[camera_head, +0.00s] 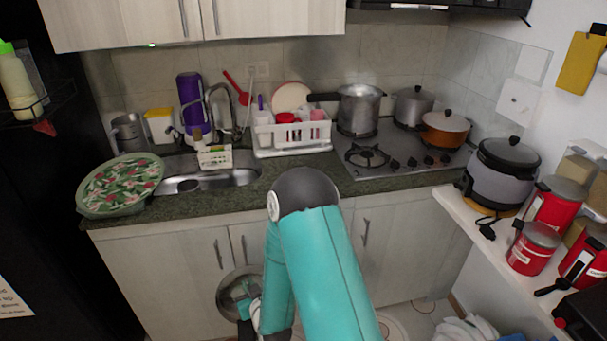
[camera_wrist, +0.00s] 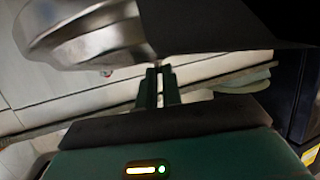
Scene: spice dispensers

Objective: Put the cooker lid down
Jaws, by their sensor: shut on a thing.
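The cooker lid (camera_head: 231,297) is a round, silvery metal lid. It hangs low in front of the lower cabinet doors, below the counter. In the wrist view its shiny metal (camera_wrist: 85,40) fills the upper left, and a dark flat shape beside it could be its handle, though I cannot tell. My gripper (camera_head: 250,306) is partly hidden by my arm in the head view. In the wrist view my gripper (camera_wrist: 158,75) has its fingers close together, shut on the lid; the exact contact is unclear. An open metal pot (camera_head: 358,110) with a long dark handle stands on the stove.
The stove (camera_head: 395,160) also carries a lidded pot (camera_head: 412,106) and an orange pan (camera_head: 445,128). A patterned tray (camera_head: 120,185) covers the counter's left end. A dish rack (camera_head: 290,133) stands beside the sink (camera_head: 208,178). Counter (camera_head: 275,168) space in front of the rack is clear.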

